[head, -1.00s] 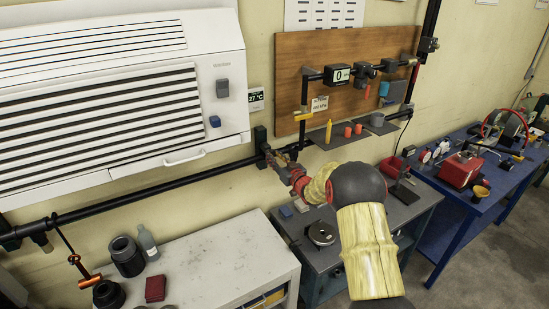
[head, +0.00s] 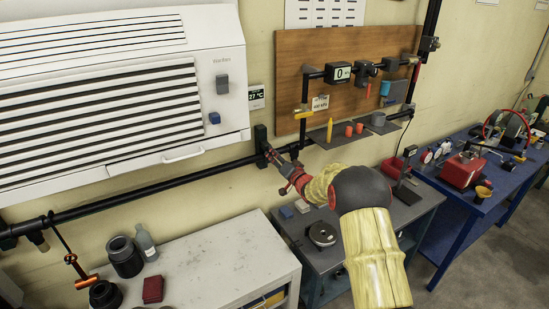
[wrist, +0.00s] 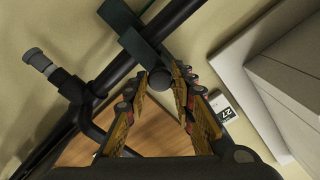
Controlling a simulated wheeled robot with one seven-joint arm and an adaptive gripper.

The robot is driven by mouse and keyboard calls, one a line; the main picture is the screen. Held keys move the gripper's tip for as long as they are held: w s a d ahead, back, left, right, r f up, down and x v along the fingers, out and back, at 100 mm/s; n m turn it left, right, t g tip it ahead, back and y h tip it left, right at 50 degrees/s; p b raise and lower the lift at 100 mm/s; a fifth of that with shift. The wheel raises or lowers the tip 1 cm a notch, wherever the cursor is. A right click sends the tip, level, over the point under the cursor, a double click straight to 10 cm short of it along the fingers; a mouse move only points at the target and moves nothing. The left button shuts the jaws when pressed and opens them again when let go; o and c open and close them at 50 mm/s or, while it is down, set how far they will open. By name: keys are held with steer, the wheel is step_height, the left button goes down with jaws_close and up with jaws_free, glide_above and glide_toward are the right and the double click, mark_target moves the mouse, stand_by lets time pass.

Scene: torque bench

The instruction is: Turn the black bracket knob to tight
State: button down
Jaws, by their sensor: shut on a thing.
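The black bracket knob (wrist: 160,79) shows in the wrist view as a dark round end between my two fingertips. Its bracket (wrist: 132,36) is a dark block on the black pipe just beyond. In the head view the bracket (head: 261,138) stands against the wall at the pipe, left of the wooden board. My gripper (wrist: 163,75) is shut on the knob, one finger on each side. In the head view my gripper (head: 270,153) reaches up to the bracket and hides the knob. I cannot read the knob's turn angle or any mark on it.
The black pipe (head: 150,189) runs along the wall below the white wall unit (head: 110,90). The wooden board (head: 345,65) carries more piping and a display (head: 338,74) reading 0. A grey bench (head: 350,225) lies below my arm, a white cabinet (head: 215,260) to its left.

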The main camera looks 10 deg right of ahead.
steer(key=m+p, duration=0.2)
steer(key=m, duration=1)
steer(key=shift+m, duration=0.3)
stand_by(0.4)
steer(key=c, duration=1.5)
jaws_free()
steer(key=shift+r, duration=0.1)
steer(key=v, duration=1.2)
